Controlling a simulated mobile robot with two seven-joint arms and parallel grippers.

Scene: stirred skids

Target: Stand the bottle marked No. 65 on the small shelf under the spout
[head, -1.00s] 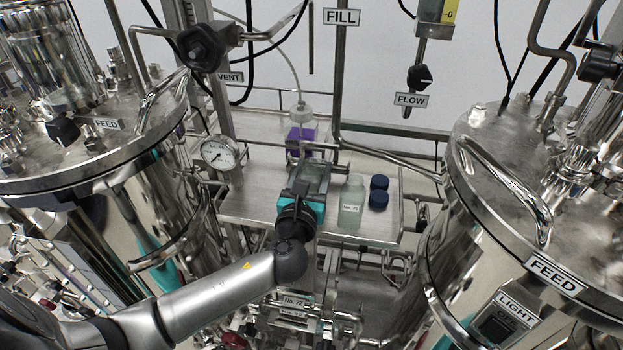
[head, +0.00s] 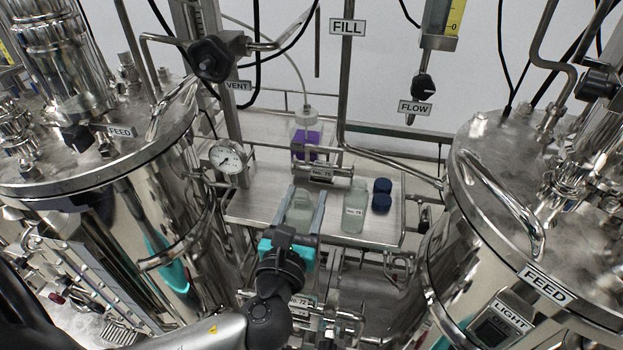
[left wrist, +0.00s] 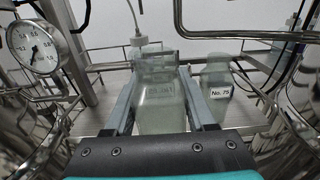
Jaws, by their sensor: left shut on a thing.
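My left gripper (head: 301,205) is shut on a clear, pale-green bottle (head: 298,219), held upright between its two long fingers above the steel tray. The held bottle (left wrist: 160,106) fills the middle of the left wrist view; its label shows through from the far side and I cannot read its number. A similar bottle marked No. 75 (head: 353,212) stands to the right of the gripper, and it also shows in the left wrist view (left wrist: 216,88). I cannot clearly make out the small shelf or the spout tip. My right gripper is not in view.
Behind stands a bottle with purple contents (head: 305,142), with a tube above. A labelled metal fixture (head: 322,174) lies behind the held bottle. A gauge (head: 227,158) and steel tanks flank the tray.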

